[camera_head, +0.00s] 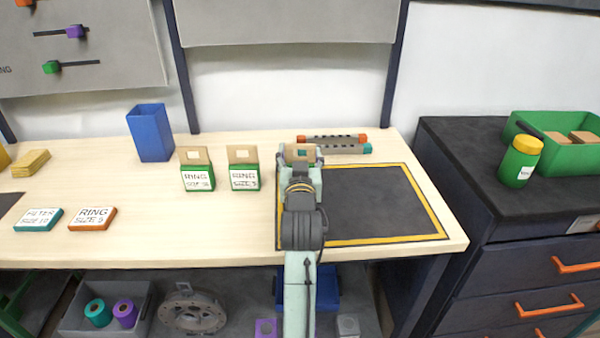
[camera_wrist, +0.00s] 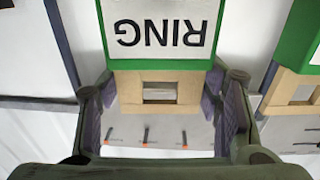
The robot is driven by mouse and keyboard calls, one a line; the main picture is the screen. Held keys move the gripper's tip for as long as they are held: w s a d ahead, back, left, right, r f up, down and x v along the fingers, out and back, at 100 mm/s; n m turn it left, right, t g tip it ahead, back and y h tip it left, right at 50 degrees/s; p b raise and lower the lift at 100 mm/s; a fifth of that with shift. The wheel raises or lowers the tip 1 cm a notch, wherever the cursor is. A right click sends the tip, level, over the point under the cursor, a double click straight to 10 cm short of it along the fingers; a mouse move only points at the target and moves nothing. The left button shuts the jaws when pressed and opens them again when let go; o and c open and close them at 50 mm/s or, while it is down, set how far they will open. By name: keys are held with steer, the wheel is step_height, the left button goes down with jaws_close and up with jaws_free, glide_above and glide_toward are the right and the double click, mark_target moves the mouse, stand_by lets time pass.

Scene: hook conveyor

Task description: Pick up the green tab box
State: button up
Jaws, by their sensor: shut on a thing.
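My gripper (camera_head: 301,160) is shut on the tan tab (camera_wrist: 130,90) of a green tab box (camera_wrist: 160,64). The box has a white label reading RING, upside down in the wrist view. In the head view only its tan tab top (camera_head: 300,149) shows above my gripper; the green body is hidden behind my gripper and arm. I cannot tell whether the box touches the table. Two more green tab boxes with RING labels, a left one (camera_head: 197,178) and a right one (camera_head: 244,177), stand upright on the table to the left of my gripper.
A grey bar (camera_head: 345,148) with orange and teal ends lies behind my gripper to the right. A dark mat with a yellow border (camera_head: 385,205) is bare on the right. A blue bin (camera_head: 150,132) stands at the left. Flat teal (camera_head: 39,219) and orange (camera_head: 93,218) boxes lie front left.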

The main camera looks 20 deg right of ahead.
steer(key=shift+c, duration=1.2)
step_height(320, 180, up, 10)
steer(key=shift+b, duration=0.7)
